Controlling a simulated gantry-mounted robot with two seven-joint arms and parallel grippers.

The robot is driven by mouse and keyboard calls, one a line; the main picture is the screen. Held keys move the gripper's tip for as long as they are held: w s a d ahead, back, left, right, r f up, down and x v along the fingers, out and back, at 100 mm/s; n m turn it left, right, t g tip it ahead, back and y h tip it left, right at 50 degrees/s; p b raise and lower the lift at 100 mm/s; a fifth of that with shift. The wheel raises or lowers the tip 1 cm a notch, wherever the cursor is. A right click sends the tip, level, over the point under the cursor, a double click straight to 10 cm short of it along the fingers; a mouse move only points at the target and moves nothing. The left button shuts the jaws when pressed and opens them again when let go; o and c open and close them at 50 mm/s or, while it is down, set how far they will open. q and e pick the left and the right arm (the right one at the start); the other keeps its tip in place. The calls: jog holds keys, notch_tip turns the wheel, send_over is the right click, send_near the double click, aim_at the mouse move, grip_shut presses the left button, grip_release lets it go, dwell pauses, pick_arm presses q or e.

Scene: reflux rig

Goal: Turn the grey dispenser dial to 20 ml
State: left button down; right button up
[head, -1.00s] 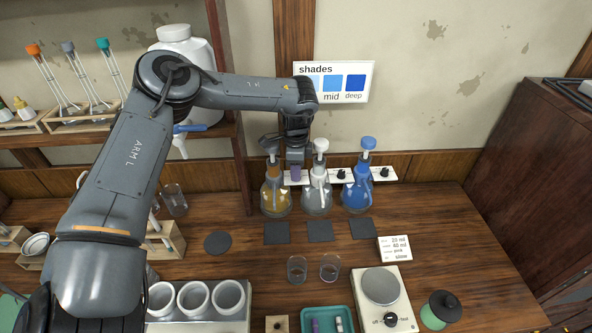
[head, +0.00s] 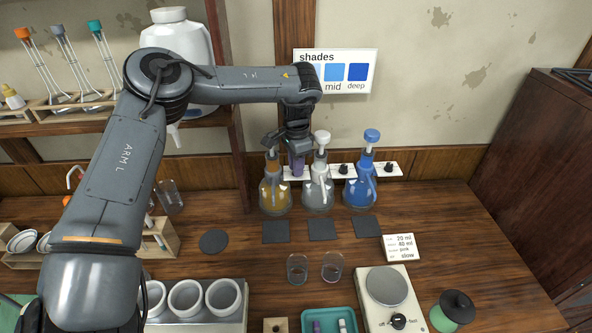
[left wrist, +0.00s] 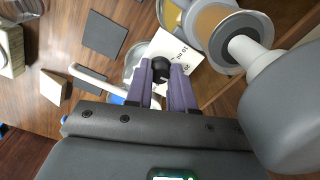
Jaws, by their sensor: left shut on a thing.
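A dispenser with amber liquid (head: 275,193) stands leftmost of three; in the left wrist view its large grey head (left wrist: 287,110) fills the right side. Its dial, a dark knob (left wrist: 160,66) on a white plate (left wrist: 182,52) with printed marks, sits beside it. My left gripper (head: 297,168) reaches down to that plate, and its purple fingers (left wrist: 165,72) are shut on the knob. The fingers hide part of the knob and of the marks, so I cannot read its setting. My right gripper is not in view.
Close to the right are the clear dispenser (head: 318,192) and blue dispenser (head: 361,190), with their own dark knobs. Black mats (head: 323,230), two glass beakers (head: 297,267) and a hot plate (head: 387,287) lie in front. A note card (head: 401,247) lists 20 ml.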

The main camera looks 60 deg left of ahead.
pick_arm(q)
jog(key=shift+n+b, duration=0.45)
jog(key=shift+n, duration=0.45)
jog(key=c, duration=1)
grip_release()
jog(key=shift+r+p, duration=1)
jog(key=shift+r, duration=4.4)
